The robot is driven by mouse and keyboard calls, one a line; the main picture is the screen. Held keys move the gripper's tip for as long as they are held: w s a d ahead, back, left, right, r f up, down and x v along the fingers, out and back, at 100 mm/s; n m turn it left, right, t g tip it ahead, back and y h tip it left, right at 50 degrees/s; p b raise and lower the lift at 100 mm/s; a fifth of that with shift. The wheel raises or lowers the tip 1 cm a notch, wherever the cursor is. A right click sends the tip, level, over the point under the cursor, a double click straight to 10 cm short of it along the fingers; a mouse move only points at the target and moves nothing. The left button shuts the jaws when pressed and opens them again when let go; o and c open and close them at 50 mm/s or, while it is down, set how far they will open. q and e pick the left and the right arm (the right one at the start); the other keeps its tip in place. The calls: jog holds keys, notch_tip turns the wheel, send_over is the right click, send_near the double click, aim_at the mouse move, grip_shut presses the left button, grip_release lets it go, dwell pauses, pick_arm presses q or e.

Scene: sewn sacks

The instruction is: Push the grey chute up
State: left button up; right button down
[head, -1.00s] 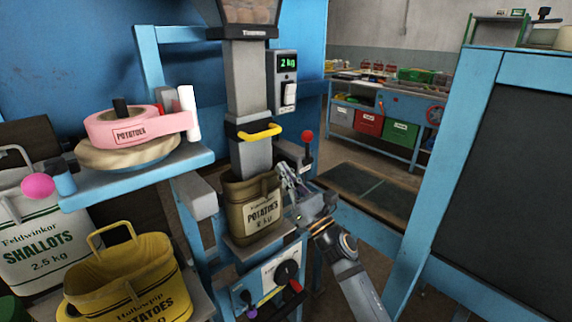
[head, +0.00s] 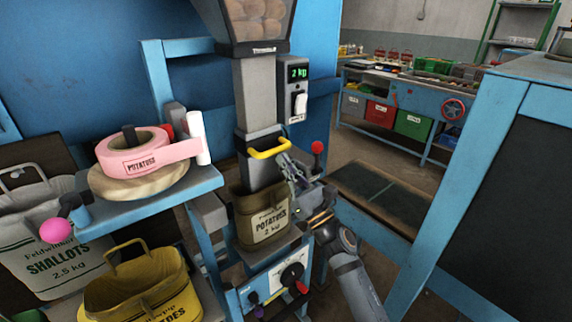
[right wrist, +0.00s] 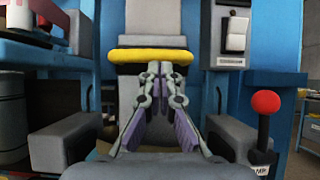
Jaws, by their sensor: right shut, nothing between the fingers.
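The grey chute (head: 256,95) stands upright below the hopper, with a yellow handle (head: 270,149) across its front on a dark collar. Its lower part reaches down towards the mouth of the brown potatoes sack (head: 266,222). My right gripper (head: 284,160) is shut and empty, its fingers pointing up at the handle from below. In the right wrist view the fingertips (right wrist: 161,68) are just under the middle of the yellow handle (right wrist: 150,56); whether they touch I cannot tell. The grey chute (right wrist: 150,88) shows behind them. My left gripper is not in view.
A red-knobbed lever (head: 317,148) stands close right of my right gripper; the scale display (head: 298,73) is above it. A shelf with a pink tape roll (head: 135,152) is at left, above a yellow sack (head: 140,285). A dark panel (head: 515,200) stands at right.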

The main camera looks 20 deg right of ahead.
pick_arm(q)
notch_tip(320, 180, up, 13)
jog(key=p, duration=1.3)
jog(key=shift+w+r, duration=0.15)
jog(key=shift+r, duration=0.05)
pick_arm(e)
notch_tip(320, 180, up, 17)
jog(key=shift+f, duration=0.15)
